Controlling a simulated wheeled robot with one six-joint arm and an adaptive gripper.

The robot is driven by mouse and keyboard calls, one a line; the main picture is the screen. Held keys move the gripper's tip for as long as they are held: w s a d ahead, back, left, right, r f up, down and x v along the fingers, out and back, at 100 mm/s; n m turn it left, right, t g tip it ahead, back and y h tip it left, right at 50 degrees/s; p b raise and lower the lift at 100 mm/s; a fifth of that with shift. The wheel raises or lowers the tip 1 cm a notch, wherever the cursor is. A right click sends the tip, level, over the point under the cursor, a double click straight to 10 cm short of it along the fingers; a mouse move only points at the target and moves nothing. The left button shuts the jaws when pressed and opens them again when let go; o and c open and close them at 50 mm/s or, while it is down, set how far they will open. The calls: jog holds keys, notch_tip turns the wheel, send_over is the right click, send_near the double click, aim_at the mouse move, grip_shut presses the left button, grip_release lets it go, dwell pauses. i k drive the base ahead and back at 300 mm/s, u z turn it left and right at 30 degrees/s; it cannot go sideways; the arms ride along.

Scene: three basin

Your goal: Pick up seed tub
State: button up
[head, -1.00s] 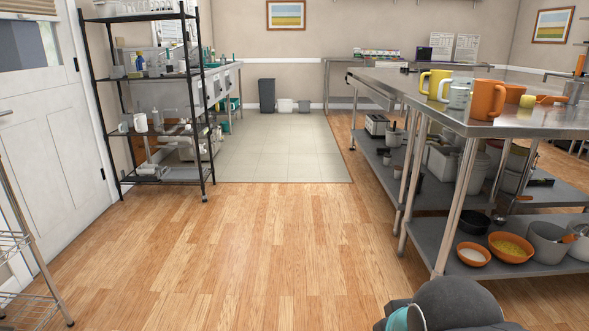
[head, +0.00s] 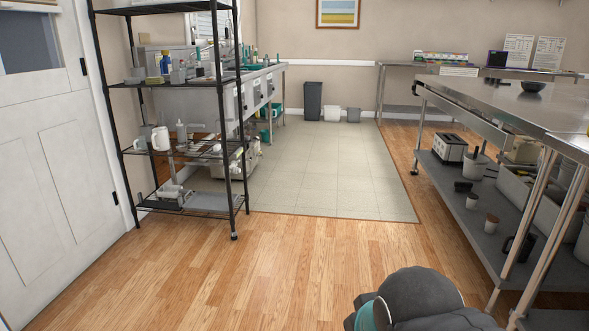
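I cannot make out a seed tub for certain in the head view. Small pale and brown-topped cups (head: 491,223) stand on the lower shelf of the steel table at right, but their contents are too small to tell. A white container (head: 333,113) and a grey container (head: 353,115) stand on the floor at the far wall. My gripper is out of view; only a dark, rounded part of my arm shows at the bottom right.
A black wire shelf rack (head: 230,130) stands at left near a white door (head: 50,150). A steel table (head: 530,110) stands at right, with a toaster (head: 449,148) on its lower shelf. The wood floor (head: 260,270) and tiled floor (head: 320,175) between them are clear.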

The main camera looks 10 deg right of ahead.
aim_at(470, 204)
jog(key=z, duration=0.05)
jog(key=i, duration=1.95)
jog(key=z, duration=0.7)
jog(key=i, duration=1.9)
jog(key=z, duration=1)
jog(key=i, duration=0.85)
jog(key=z, duration=0.2)
